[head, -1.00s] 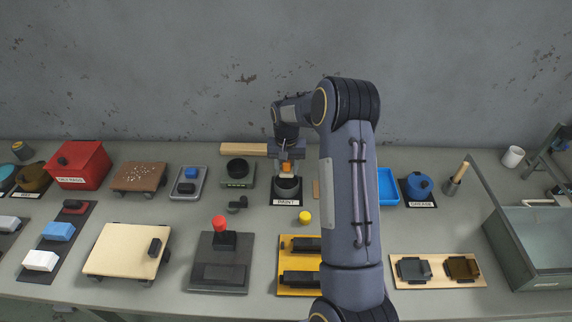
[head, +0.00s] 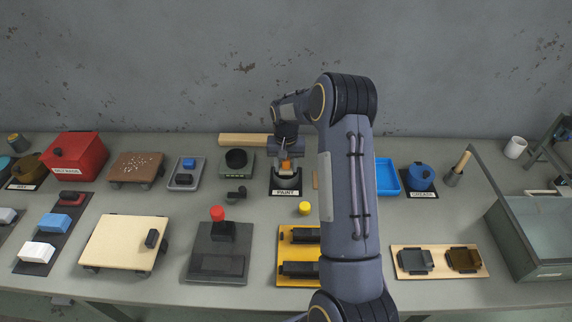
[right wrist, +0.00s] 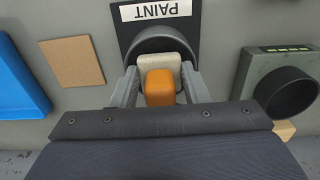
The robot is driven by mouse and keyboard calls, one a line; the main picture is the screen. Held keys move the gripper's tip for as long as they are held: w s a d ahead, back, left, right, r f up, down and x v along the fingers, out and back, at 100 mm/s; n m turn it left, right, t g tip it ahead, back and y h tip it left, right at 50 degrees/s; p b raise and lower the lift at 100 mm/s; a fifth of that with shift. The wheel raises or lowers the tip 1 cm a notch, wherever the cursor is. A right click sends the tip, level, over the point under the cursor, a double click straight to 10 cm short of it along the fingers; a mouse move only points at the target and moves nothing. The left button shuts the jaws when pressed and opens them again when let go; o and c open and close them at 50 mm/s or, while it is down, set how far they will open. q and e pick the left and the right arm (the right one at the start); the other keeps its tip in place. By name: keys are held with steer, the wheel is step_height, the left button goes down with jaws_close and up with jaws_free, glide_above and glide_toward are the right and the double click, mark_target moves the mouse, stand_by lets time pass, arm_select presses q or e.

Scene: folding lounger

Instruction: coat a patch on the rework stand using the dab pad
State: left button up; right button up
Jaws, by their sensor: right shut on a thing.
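The dab pad has an orange grip (right wrist: 160,87) and a pale pad (right wrist: 160,60). My right gripper (head: 286,157) is shut on it, with one finger on each side in the right wrist view. The pad is at the mouth of the dark round paint pot (right wrist: 165,42), which stands on a black mat labelled PAINT (head: 286,193). Whether the pad touches the paint is hidden. No label marks the rework stand; a pale board on feet (head: 120,240) and a dark stand with a red knob (head: 217,245) are at the front left. My left gripper is out of view.
A green-grey device with a round dark top (head: 237,160) stands left of the paint. A yellow tray (head: 290,238) is in front, with a small yellow-capped item (head: 305,208) between. A blue tray (head: 387,178) and grease pot (head: 420,177) are at the right.

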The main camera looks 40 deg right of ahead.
steer(key=shift+f+b, duration=0.65)
stand_by(1.8)
steer(key=shift+r, duration=0.1)
steer(key=shift+r+p, duration=2.05)
steer(key=shift+r, duration=1.45)
